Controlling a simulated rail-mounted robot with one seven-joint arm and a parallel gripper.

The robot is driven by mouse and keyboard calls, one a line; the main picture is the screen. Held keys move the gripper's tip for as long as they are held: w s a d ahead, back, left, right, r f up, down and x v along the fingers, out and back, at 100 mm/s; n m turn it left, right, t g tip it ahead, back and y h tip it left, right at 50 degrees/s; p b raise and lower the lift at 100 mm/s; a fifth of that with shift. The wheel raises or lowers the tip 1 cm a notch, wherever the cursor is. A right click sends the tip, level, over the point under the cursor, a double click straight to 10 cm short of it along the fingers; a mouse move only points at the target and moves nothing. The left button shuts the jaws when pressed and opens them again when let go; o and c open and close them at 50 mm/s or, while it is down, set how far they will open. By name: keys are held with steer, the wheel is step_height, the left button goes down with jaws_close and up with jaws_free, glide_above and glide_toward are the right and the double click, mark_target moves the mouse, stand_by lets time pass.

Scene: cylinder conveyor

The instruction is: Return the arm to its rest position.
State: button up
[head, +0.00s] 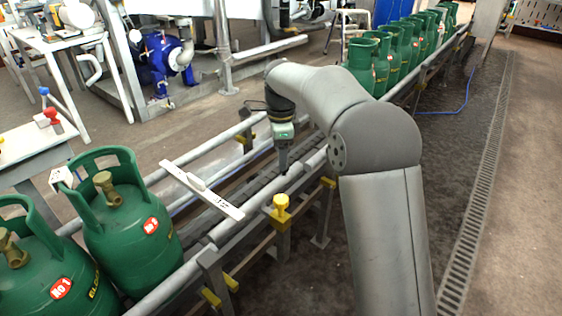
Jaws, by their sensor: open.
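My arm rises from the lower right, bends at the elbow and reaches over the conveyor (262,209). My gripper (283,170) points down above the near rail of the conveyor, in the middle of the head view. It holds nothing that I can see, and it is open, though its fingers look small and close together from here. It is apart from the green gas cylinders: two large ones (132,235) stand at the lower left, and a row of several (362,64) stands at the far end of the conveyor.
A white bar (203,190) lies across the conveyor rails between the near cylinders and my gripper. A yellow knob (281,203) stands on the near side. A blue pump (162,60) and white tables are at the left. The floor right of my arm is clear, with a drain grate (478,205).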

steer(key=shift+r, duration=0.35)
